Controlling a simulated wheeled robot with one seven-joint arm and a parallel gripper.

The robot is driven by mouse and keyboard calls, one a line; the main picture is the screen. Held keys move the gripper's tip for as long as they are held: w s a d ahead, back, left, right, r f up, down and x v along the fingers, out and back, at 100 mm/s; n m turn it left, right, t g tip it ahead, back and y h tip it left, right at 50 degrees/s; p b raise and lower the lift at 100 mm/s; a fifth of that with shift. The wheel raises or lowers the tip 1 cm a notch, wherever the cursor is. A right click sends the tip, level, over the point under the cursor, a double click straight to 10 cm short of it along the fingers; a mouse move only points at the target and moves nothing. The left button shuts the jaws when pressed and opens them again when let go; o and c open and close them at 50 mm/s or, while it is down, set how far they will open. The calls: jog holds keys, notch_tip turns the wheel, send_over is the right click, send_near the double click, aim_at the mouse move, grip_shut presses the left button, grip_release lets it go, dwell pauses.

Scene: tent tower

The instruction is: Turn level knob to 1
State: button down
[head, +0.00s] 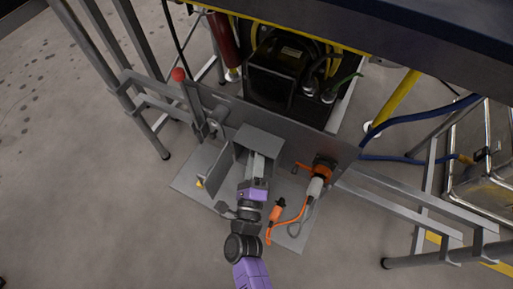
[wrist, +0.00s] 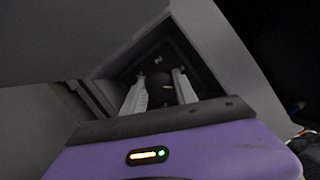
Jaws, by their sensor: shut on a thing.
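The level knob (wrist: 164,88) is a dark shape inside a recessed grey box, seen in the wrist view between my two fingers. A small pale mark that looks like a 2 (wrist: 158,60) shows on the dark panel just beyond it. My gripper (wrist: 160,85) reaches into the box with its fingers on either side of the knob, shut on it. In the head view my gripper (head: 259,163) enters the hooded grey box (head: 260,138), which hides the knob. The knob's pointer direction and any other numbers cannot be made out.
A red-tipped lever (head: 179,75) stands left of the box. An orange connector (head: 323,165) with an orange cable sits to its right on the grey plate (head: 190,178). A black unit (head: 279,70) stands behind. Metal rails flank both sides; the front floor is clear.

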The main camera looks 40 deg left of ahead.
jog(key=n+g+p, duration=0.1)
jog(key=n+p, duration=0.1)
jog(key=p, duration=0.1)
jog(key=n+p, duration=0.2)
jog(key=n+g+p, duration=0.1)
jog(key=n+p, duration=0.1)
jog(key=p, duration=0.1)
jog(key=shift+r+n+g+h+p, duration=0.3)
jog(key=shift+r+p, duration=0.05)
jog(key=shift+r, duration=0.05)
jog(key=n+h+p, duration=0.1)
jog(key=n+p, duration=0.1)
jog(key=p, duration=0.2)
jog(key=n+g+h+p, duration=0.1)
jog(key=n+p, duration=0.2)
jog(key=p, duration=0.1)
jog(key=n+h+p, duration=0.2)
jog(key=n+p, duration=0.1)
jog(key=shift+a+f+n, duration=0.1)
jog(key=shift+f+n, duration=0.1)
jog(key=shift+n, duration=0.1)
jog(key=n+h, duration=0.2)
jog(key=n, duration=0.1)
jog(key=shift+f+p, duration=0.2)
jog(key=shift+p, duration=0.15)
jog(key=shift+n, duration=0.4)
jog(key=c, duration=1)
grip_release()
